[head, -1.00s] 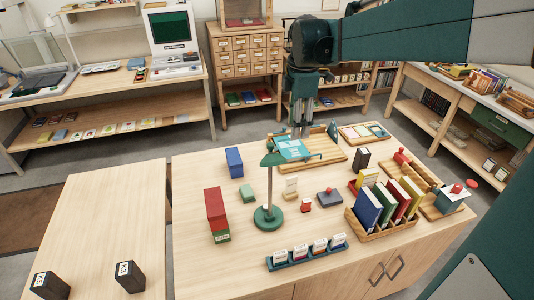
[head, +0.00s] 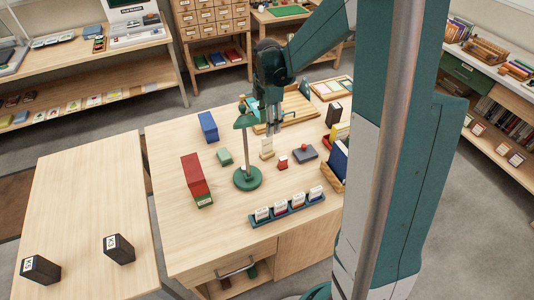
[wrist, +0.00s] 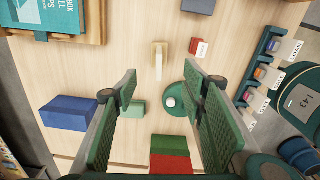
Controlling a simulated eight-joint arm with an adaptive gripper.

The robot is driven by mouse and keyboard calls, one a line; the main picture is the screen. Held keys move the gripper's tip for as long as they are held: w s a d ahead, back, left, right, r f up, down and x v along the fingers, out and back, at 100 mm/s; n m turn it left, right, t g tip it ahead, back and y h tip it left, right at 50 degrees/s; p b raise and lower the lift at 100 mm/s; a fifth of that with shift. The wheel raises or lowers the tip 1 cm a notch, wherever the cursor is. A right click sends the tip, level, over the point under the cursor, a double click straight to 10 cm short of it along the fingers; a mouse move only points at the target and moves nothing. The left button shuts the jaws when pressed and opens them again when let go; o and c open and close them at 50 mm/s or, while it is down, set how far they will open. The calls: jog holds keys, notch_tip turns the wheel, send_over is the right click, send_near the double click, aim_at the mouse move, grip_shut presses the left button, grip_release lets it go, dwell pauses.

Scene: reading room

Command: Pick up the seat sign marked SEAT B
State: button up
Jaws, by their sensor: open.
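My gripper (head: 270,115) is open and empty above the table, behind the green lamp. In the wrist view its two ribbed fingers (wrist: 170,86) are wide apart with tabletop between them. A teal rack (head: 262,222) at the table's front edge holds several small upright signs (head: 298,201) with white faces. The rack also shows at the right of the wrist view (wrist: 252,72), off to the side of the fingers. A small cream stand (head: 267,148) is near the gripper and shows ahead of the fingers (wrist: 158,62).
The green lamp (head: 248,179) stands between my gripper and the rack. A red box (head: 194,174), a blue box (head: 208,126), a green block (head: 224,157) and a small red block (head: 283,162) are around it. Two black blocks (head: 119,249) are on the left table.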

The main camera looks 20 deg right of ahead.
send_over(267, 152)
jog(key=f, duration=0.8)
jog(key=shift+w+d+f, duration=0.1)
jog(key=shift+w+d, duration=0.1)
jog(key=shift+d, duration=0.1)
jog(key=shift+f, duration=1.25)
jog(key=shift+f, duration=0.1)
jog(key=shift+w+a+f+b, duration=0.1)
jog(key=shift+f+b, duration=0.15)
jog(key=shift+f, duration=1)
jog(key=shift+a+f+b, duration=0.1)
jog(key=shift+f+b, duration=0.15)
jog(key=shift+f, duration=1)
jog(key=shift+c, duration=0.5)
jog(key=c, duration=0.9)
